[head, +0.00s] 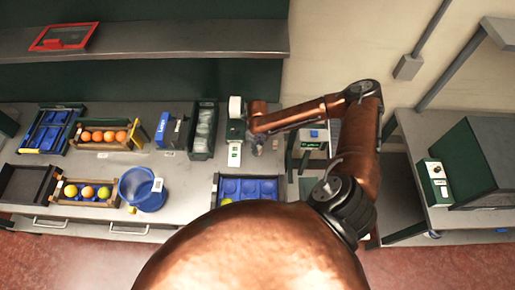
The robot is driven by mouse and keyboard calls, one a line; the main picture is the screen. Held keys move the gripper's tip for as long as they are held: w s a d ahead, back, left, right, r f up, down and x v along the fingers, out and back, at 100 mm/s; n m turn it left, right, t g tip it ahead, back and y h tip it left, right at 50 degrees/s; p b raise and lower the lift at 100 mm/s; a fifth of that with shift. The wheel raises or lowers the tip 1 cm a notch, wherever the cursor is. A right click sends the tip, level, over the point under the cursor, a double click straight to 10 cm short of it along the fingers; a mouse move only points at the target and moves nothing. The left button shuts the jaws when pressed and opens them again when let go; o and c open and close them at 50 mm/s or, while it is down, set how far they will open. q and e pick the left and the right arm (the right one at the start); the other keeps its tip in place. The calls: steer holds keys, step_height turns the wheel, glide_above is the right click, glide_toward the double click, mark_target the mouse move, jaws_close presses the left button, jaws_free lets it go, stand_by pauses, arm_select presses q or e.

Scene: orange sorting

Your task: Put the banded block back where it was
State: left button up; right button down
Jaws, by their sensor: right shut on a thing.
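My right arm reaches in from the right, and its gripper (257,148) points down over the bench beside the label printer. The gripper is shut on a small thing. The fingers and the arm hide most of it, so I cannot tell its colour or bands. A small blue block-like thing (314,134) sits on a grey stand with a green display, right of the gripper and apart from it. I cannot make out a band on it. My left gripper is not in view.
On the bench (185,200) are a blue bucket (140,190), a crate of oranges (104,136), a crate of mixed fruit (88,190), an empty dark crate (28,184) and a blue tray (247,188). The label printer (235,125) stands close left of the gripper.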

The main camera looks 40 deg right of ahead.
steer(key=shift+f, duration=0.5)
steer(key=c, duration=1.6)
jaws_free()
steer(key=o, duration=0.4)
steer(key=shift+r, duration=0.1)
steer(key=shift+r+p, duration=3.95)
steer(key=shift+p, duration=0.3)
